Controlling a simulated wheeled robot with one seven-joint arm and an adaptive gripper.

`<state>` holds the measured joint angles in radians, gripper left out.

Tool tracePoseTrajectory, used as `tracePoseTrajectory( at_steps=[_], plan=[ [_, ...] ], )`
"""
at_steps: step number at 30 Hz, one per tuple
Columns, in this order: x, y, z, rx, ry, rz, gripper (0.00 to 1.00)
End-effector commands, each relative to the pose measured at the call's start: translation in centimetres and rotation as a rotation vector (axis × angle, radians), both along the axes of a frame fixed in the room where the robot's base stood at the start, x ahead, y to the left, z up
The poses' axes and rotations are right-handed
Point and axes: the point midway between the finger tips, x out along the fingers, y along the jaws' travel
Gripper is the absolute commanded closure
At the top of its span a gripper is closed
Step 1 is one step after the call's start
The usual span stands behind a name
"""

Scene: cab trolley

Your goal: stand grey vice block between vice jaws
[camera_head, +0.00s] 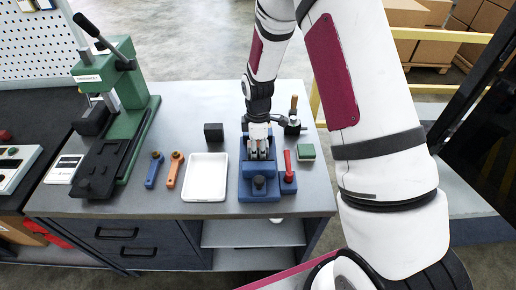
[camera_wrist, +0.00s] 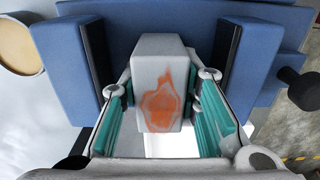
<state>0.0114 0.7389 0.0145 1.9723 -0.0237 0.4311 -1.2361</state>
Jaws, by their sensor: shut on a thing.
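The grey vice block (camera_wrist: 160,60), with an orange mark on its face, is held in my gripper (camera_wrist: 164,112). The teal finger pads press on its left and right sides. In the wrist view the block appears between the left jaw (camera_wrist: 68,70) and right jaw (camera_wrist: 238,55) of the blue vice, with gaps on both sides. Its lower end is hidden, so I cannot tell whether it touches the vice bed. In the head view my gripper (camera_head: 258,148) points down over the vice (camera_head: 260,190), and the block cannot be made out there.
Left of the vice are a black block (camera_head: 213,132), a white tray (camera_head: 205,192), an orange-handled tool (camera_head: 175,170) and a blue one (camera_head: 154,170). A red-handled item (camera_head: 289,172) and green-topped box (camera_head: 306,152) stand close right. A green press (camera_head: 130,110) stands far left.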

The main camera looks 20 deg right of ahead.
Motion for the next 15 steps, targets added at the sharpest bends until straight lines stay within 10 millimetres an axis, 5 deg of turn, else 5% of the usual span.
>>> tracePoseTrajectory(
  at_steps=[5,6,9,15],
  plan=[
    [0.04,0.0,0.06,0.0,-0.001,0.0,1.0],
    [0.04,0.0,0.06,0.0,-0.001,0.0,0.66],
    [0.04,0.0,0.05,0.0,-0.001,0.0,0.47],
    [0.04,-0.01,0.03,0.0,-0.001,0.0,0.47]
  ],
)
